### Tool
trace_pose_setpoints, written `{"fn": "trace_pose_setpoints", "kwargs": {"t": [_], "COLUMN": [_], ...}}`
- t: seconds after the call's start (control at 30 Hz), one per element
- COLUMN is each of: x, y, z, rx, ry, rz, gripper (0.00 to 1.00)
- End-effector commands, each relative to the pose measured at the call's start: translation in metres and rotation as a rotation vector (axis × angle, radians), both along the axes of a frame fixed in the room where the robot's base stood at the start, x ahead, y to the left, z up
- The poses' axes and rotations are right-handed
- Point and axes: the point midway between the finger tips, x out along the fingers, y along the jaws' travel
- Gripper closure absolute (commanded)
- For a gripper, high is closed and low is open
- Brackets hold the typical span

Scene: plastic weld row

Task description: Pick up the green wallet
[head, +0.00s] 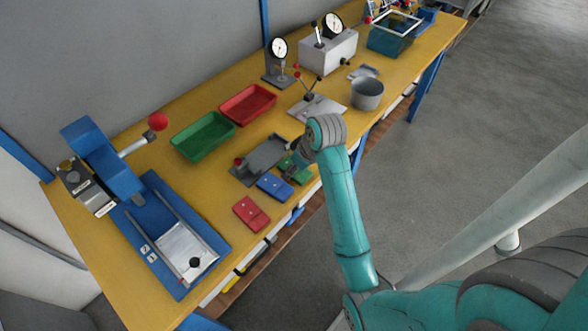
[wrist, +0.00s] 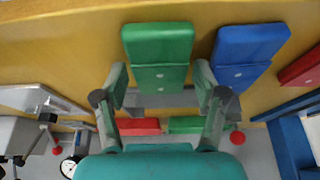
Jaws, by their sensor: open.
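The green wallet (wrist: 158,44) lies flat on the yellow workbench, near its front edge. In the head view the green wallet (head: 303,176) is partly hidden by my gripper (head: 291,166). In the wrist view my gripper (wrist: 160,76) is open, with one finger on each side of the wallet's lower part and a gap on both sides. Nothing is held. I cannot tell how far above the bench the fingertips are.
A blue wallet (head: 274,187) lies close beside the green one, and a red wallet (head: 251,214) lies beyond it. A grey fixture (head: 262,160) sits behind them. Green (head: 203,137) and red (head: 248,104) trays stand farther back. A grey pot (head: 367,94) stands to the right.

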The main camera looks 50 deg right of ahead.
Motion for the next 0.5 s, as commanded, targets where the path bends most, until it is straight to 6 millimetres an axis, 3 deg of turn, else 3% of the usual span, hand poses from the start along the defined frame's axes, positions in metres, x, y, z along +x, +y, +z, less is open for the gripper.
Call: {"fn": "trace_pose_setpoints", "kwargs": {"t": [0.5], "x": [0.0002], "y": [0.0], "z": [-0.0047], "rx": [0.0], "ry": [0.0], "rz": [0.0], "gripper": [0.29]}}
